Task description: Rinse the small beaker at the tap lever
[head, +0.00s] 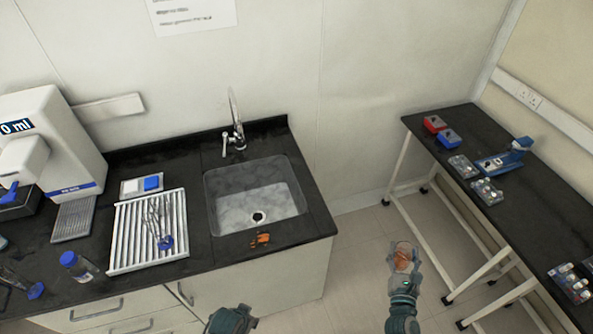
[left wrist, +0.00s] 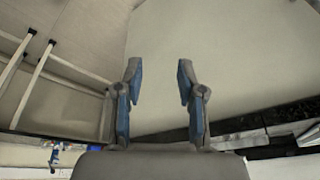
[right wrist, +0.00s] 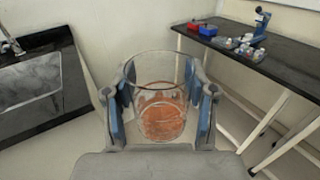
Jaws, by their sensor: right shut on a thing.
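The small beaker (right wrist: 155,72) is clear glass with orange matter inside, low in it. My right gripper (head: 404,258) is shut around it, holding it over the floor gap between the sink counter and the right-hand bench. In the head view the beaker (head: 403,252) is small and partly covered by the fingers. The tap (head: 235,132), with its lever, stands behind the grey sink basin (head: 255,208), to the left of the beaker and apart from it. My left gripper (left wrist: 160,78) is open and empty; only part of that arm shows at the bottom of the head view.
An orange item (head: 260,239) lies on the counter's front edge before the sink. A white drying rack (head: 125,240) and a blue-capped bottle (head: 76,264) stand left of it. The right bench (head: 545,195) carries red and blue boxes and small racks.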

